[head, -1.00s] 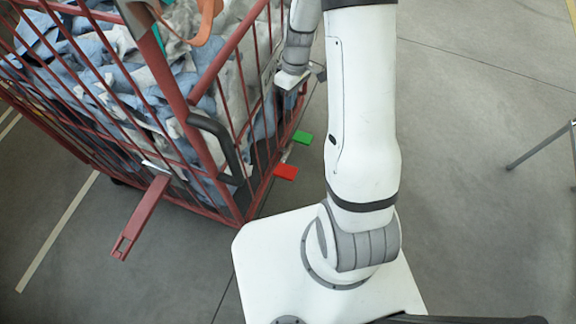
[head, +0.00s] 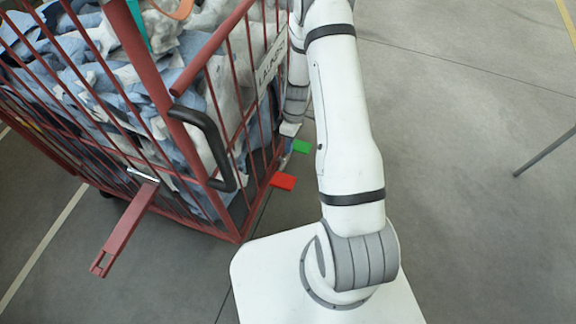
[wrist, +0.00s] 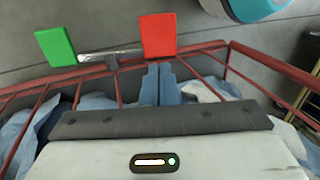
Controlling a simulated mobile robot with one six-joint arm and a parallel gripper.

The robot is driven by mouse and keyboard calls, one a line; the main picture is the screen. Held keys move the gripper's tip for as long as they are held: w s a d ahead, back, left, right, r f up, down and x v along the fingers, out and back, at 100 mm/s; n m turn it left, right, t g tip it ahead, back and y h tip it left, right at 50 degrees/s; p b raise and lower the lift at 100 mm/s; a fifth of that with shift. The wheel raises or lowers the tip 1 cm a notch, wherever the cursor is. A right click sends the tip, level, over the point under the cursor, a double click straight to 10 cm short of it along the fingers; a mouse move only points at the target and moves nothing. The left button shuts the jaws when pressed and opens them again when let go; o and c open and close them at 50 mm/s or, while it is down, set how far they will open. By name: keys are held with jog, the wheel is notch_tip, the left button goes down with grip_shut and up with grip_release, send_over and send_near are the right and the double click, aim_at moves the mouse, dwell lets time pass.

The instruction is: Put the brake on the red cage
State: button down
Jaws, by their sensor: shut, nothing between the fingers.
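The red cage (head: 240,232) is a barred trolley at the left of the head view, full of blue and grey laundry. In the wrist view the red pedal (wrist: 158,35) and green pedal (wrist: 55,47) sit on either end of a metal bar (wrist: 110,57). My gripper (wrist: 158,70) is shut and empty, its fingertips just below the red pedal in the picture. I cannot tell whether they touch it. In the head view the fingers are hidden.
A black handle (head: 208,140) and a red drawbar (head: 125,228) stick out from the cage. A sign (head: 270,62) hangs on its side. A thin grey leg (head: 545,150) stands at the far right. The floor between is clear.

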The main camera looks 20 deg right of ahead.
aim_at(284, 181)
jog(key=b+x, duration=0.4)
jog(key=x, duration=0.9)
jog(key=shift+s+f, duration=0.1)
jog(key=shift+f, duration=0.3)
